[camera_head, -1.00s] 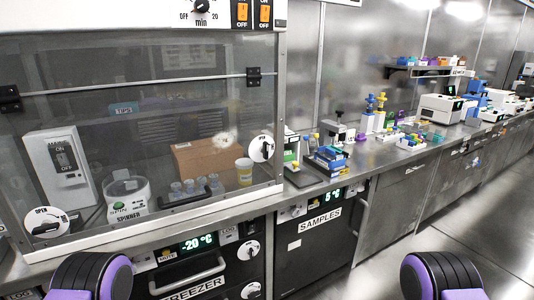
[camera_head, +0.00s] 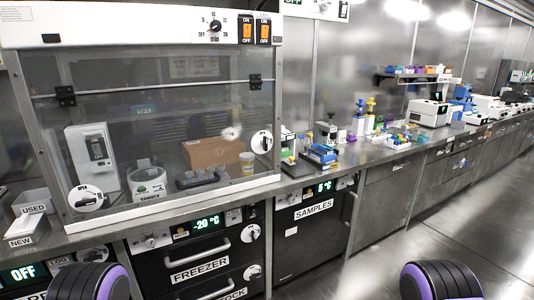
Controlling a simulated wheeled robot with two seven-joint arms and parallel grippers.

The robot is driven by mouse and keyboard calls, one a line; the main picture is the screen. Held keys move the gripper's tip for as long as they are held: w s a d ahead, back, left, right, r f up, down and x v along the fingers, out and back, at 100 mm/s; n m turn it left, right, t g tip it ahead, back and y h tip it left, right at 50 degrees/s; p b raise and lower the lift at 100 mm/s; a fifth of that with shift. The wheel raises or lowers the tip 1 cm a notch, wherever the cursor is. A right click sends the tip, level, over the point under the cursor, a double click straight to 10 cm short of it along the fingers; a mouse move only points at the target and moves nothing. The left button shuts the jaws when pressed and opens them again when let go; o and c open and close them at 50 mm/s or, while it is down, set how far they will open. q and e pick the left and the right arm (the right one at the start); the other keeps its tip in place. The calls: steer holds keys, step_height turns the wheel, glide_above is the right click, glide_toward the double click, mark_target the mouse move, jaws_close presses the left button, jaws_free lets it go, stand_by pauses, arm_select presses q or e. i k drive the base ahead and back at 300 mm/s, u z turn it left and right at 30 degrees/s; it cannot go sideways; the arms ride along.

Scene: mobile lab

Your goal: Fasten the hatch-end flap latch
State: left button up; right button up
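A clear flap (camera_head: 170,100) closes the front of the bench hood. It has a round white latch with a dark handle at its lower left (camera_head: 88,198) and another round white latch at its right edge (camera_head: 262,142). The left latch's dark handle lies roughly sideways; the right one's handle looks closer to upright. Which one is at the hatch end I cannot tell, and the handles are too small to tell whether either is fastened. Neither gripper shows; only black and purple parts of my arms are at the bottom edge.
Behind the flap stand a white switch box (camera_head: 91,157), a spinner (camera_head: 147,182) and a brown box (camera_head: 212,153). Below are a freezer drawer (camera_head: 199,262) and a samples door (camera_head: 311,225), with round latches on the freezer. Trays labelled USED and NEW (camera_head: 25,220) are at left. The floor (camera_head: 450,240) at right is clear.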

mark_target(264, 142)
steer(key=z, duration=0.5)
steer(key=i, duration=0.5)
steer(key=z, duration=0.3)
